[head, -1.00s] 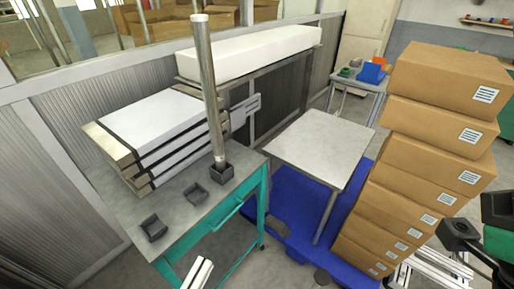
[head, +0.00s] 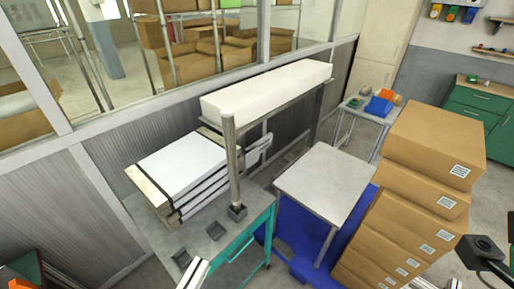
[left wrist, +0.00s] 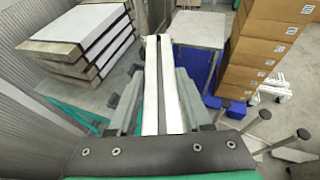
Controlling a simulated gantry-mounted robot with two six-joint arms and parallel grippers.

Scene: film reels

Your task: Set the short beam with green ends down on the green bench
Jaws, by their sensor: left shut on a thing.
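My left gripper (left wrist: 165,118) is shut on a pale slotted beam (left wrist: 152,75), which points away from it in the left wrist view. The near tip of the beam (head: 194,276) shows at the bottom of the head view, in front of the bench and apart from it as far as I can tell. Its green ends cannot be made out. The green bench (head: 222,250) has a grey top and a green frame, and stands at lower centre-left in the head view.
The bench top carries small dark sockets (head: 181,259), a metal post (head: 232,165) upright in another socket, and a stack of pale slabs (head: 182,170). A bare grey table (head: 322,183) and a tall stack of boxes (head: 428,150) stand to the right.

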